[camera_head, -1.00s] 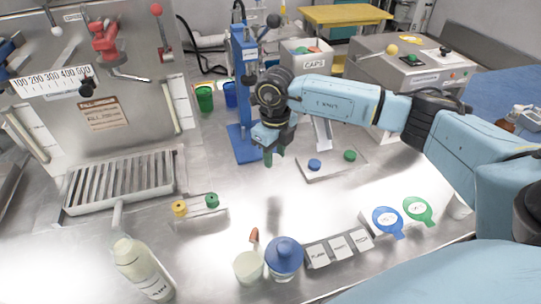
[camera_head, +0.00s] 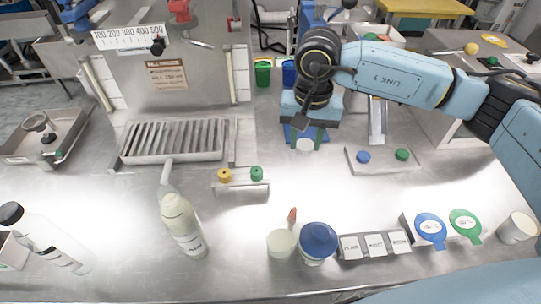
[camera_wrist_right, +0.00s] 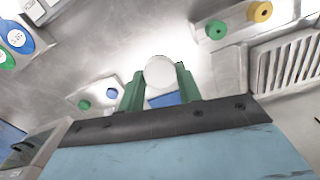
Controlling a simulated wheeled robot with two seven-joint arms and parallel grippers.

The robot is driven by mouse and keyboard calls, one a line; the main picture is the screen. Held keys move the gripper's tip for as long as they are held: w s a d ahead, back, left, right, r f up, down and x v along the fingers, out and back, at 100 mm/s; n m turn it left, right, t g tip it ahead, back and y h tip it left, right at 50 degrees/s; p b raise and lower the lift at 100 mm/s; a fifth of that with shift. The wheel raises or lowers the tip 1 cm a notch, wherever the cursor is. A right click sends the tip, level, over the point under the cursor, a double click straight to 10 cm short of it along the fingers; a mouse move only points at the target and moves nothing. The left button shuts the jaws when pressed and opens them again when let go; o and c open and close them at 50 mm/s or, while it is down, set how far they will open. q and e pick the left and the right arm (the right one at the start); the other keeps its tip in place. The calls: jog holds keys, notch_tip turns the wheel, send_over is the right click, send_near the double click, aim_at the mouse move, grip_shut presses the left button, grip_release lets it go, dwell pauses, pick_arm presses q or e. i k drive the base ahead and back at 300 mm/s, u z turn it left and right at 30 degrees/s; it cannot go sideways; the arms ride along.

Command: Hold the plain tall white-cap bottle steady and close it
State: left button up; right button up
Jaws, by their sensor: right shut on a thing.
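A tall cream bottle with a narrow pale neck (camera_head: 182,228) stands on the steel table, left of centre in the head view. Its dark label text is too small to read surely. My right gripper (camera_head: 305,142) is up and to the right of it, apart from it, over the middle of the table. It is shut on a round white cap (camera_wrist_right: 160,71), held between green fingertips in the right wrist view. The cap also shows below the gripper in the head view (camera_head: 306,146). My left gripper is not in view.
A white bottle with a black cap (camera_head: 48,242) stands at the left. A pale cup (camera_head: 281,243) and a blue-lidded jar (camera_head: 318,241) stand at the front, beside a label strip (camera_head: 374,246). A small block with yellow and green knobs (camera_head: 240,187) lies behind the cream bottle.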

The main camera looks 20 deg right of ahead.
aim_at(177, 212)
jog(key=k, duration=1)
jog(key=z, duration=0.95)
jog(key=i, duration=0.8)
jog(key=u, duration=1.7)
